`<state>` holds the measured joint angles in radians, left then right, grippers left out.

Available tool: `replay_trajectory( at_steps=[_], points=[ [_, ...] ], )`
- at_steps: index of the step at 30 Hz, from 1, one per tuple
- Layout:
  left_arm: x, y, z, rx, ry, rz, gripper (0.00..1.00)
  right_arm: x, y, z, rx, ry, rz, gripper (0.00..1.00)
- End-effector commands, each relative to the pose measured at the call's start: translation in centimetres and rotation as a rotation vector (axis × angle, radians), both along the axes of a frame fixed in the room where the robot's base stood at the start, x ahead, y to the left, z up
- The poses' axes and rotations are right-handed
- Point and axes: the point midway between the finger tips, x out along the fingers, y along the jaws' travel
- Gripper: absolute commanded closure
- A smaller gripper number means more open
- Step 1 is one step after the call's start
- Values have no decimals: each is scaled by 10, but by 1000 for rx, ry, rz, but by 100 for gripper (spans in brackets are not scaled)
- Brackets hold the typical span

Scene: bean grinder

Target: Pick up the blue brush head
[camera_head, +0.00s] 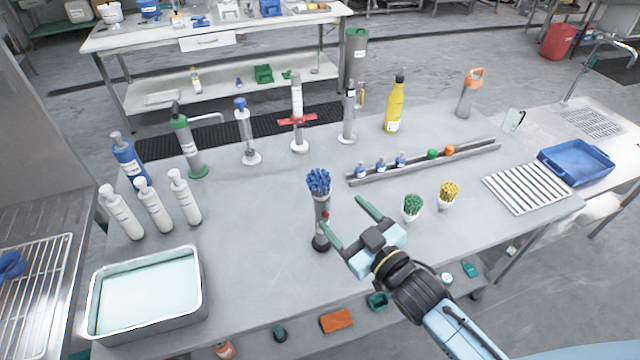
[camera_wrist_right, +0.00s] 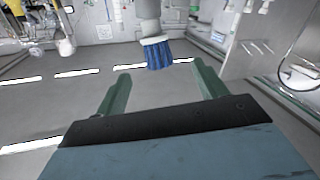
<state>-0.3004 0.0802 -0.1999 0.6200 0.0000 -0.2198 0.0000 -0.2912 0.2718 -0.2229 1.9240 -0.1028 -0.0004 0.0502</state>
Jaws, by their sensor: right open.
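The blue brush head (camera_head: 319,183) has a tuft of blue bristles and sits on top of an upright grey cylinder with a black base (camera_head: 320,243) near the middle of the table. My right gripper (camera_head: 349,221) is open and empty, to the lower right of the brush head, with its two green fingers apart. In the right wrist view the blue bristles (camera_wrist_right: 158,54) and a grey cylindrical part (camera_wrist_right: 148,20) lie ahead of the open fingers (camera_wrist_right: 160,85), between their directions. No contact is visible. My left gripper is not in view.
Green (camera_head: 412,207) and yellow (camera_head: 448,194) brush heads stand right of the cylinder. A long metal rail (camera_head: 470,155) with small items lies behind. White bottles (camera_head: 155,205) and a liquid-filled tray (camera_head: 201,290) are on the left. Table between tray and cylinder is clear.

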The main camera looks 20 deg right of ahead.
Motion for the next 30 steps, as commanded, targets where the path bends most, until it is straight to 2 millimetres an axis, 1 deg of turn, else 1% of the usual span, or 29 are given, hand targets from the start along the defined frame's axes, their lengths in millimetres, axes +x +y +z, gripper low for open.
replay_trajectory(
  at_steps=[1,6,14,21,24,30],
  points=[
    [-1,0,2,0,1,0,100,12,3,2,1,-2,-1,29],
    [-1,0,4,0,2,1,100,38,11,1,1,0,-1,29],
    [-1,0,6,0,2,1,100,56,15,0,0,2,0,29],
    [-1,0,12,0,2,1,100,88,20,-2,2,1,-1,29],
    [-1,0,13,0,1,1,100,98,23,-3,1,2,-1,29],
    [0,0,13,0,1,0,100,102,24,-4,0,3,-1,29]
  ],
)
